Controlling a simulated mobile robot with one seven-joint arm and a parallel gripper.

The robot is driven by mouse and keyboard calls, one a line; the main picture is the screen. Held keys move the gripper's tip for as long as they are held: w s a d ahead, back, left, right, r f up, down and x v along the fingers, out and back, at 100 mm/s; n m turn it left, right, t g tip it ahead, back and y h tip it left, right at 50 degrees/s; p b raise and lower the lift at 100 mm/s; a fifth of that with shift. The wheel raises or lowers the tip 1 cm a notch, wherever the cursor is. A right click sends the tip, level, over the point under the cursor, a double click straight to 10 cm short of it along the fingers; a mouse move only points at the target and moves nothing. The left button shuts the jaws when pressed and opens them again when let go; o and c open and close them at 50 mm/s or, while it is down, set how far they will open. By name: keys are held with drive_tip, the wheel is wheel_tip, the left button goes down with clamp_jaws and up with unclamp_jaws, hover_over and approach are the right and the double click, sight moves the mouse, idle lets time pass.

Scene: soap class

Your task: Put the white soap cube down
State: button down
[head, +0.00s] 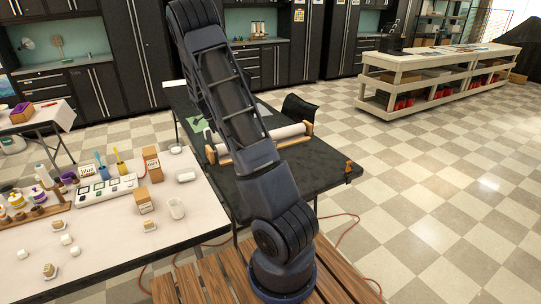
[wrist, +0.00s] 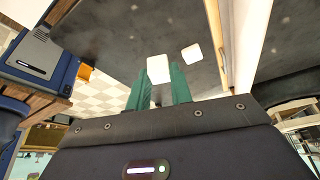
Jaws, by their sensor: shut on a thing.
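In the wrist view, the white soap cube (wrist: 158,68) sits between the green fingertips of my gripper (wrist: 159,78), which is shut on it. A dark, speckled tabletop (wrist: 120,40) lies beyond the cube; I cannot tell whether the cube touches it. A second white block (wrist: 192,53) lies on this dark surface, just right of the held cube and apart from it. In the head view my arm rises over the black table (head: 315,165) and leaves the top of the frame; my gripper and the held cube do not show there.
On the black table, a white roll (head: 285,134) in a wooden holder (head: 265,150) stands partly behind my arm. The pale table (head: 110,245) at left holds soaps, boxes and bottles. A wooden slatted surface (head: 215,280) is in front. Checkered floor is open at right.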

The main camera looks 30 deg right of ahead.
drive_tip(key=d+m+g, duration=0.1)
drive_tip(key=d+m, duration=0.2)
drive_tip(key=d, duration=2)
drive_tip(key=m+y, duration=0.1)
drive_tip(key=m, duration=0.1)
hover_over(305, 161)
drive_tip(key=a, duration=0.1)
drive_tip(key=shift+g, duration=0.4)
drive_tip(key=f, duration=1.3)
drive_tip(key=w+f, duration=0.1)
drive_tip(key=f, duration=0.6)
drive_tip(key=shift+a, duration=0.15)
drive_tip(key=shift+f, duration=0.15)
drive_tip(key=c, duration=1.3)
unclamp_jaws()
drive_tip(key=shift+o, duration=0.2)
